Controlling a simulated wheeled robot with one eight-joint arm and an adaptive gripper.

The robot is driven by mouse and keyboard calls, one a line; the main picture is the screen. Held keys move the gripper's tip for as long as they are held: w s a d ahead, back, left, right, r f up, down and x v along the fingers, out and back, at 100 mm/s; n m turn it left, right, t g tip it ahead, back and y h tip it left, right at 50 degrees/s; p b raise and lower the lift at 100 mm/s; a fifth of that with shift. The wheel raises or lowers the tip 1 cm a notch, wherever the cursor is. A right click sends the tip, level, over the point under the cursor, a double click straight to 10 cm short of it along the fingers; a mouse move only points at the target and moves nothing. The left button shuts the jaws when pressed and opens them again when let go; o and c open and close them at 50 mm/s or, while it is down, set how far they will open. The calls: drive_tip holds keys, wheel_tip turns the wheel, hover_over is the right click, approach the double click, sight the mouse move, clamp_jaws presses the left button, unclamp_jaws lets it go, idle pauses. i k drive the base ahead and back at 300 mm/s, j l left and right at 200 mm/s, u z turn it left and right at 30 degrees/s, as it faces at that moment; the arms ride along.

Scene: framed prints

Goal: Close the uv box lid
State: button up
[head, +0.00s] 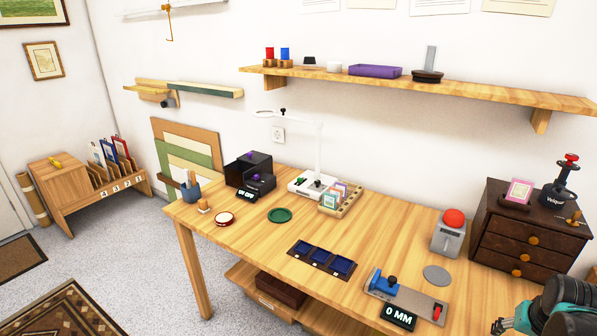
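The uv box (258,186) is a small black box at the back left of the wooden table. A display reading "UV OFF" is on its front. Its dark lid (254,164) appears to stand raised at the back, with small purple parts showing; the exact angle is too small to tell.
Blue trays (321,260), a "0 MM" device (405,300) and a red-topped device (448,238) lie between box and gripper. A shelf (450,90) overhangs behind.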

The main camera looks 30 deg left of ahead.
sight(252, 157)
drive_tip(key=u, duration=1.7)
